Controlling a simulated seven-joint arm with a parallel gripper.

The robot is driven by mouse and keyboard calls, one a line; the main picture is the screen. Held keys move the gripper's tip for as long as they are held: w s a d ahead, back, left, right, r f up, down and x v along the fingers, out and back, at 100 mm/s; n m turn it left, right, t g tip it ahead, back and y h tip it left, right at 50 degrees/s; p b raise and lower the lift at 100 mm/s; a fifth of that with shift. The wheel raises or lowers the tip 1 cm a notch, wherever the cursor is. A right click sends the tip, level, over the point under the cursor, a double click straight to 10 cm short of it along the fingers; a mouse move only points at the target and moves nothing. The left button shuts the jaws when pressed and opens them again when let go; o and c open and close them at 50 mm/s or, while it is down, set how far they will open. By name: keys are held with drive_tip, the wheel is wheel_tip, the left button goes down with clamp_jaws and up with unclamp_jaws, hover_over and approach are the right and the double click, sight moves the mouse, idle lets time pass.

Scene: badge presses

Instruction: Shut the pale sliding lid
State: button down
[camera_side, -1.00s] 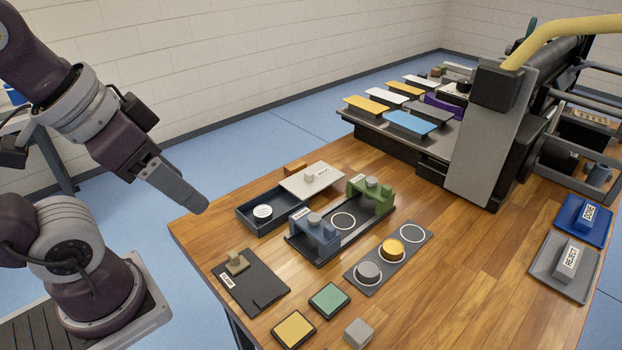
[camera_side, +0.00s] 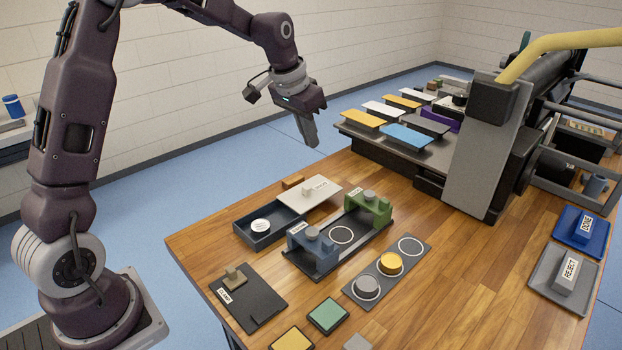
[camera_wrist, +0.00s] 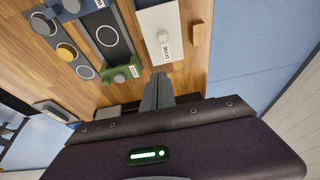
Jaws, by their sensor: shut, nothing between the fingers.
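The pale sliding lid (camera_side: 319,195) is a cream panel with a small knob and a label. It lies over the far right side of a dark blue box (camera_side: 280,238), whose near left part is uncovered. A white round badge (camera_side: 260,225) shows in that open part. In the wrist view the lid (camera_wrist: 155,18) is straight ahead of the fingertips.
A small wooden block (camera_side: 292,181) sits behind the lid. The badge press with blue and green blocks (camera_side: 367,207) stands just right of the box. A rack of coloured plates (camera_side: 408,136) is at the back right.

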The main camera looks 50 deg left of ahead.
sight(315, 189)
drive_tip(key=x, duration=0.4)
drive_tip(key=a+x, duration=0.1)
drive_tip(key=x, duration=0.4)
drive_tip(key=w+x, duration=0.1)
drive_tip(key=x, duration=0.4)
drive_tip(key=shift+w+a+r, duration=0.1)
drive_tip(key=shift+a+r, duration=0.15)
drive_tip(key=shift+a, duration=0.15)
drive_tip(key=s, duration=0.3)
drive_tip(key=shift+f, duration=0.25)
drive_tip(key=shift+s, duration=0.4)
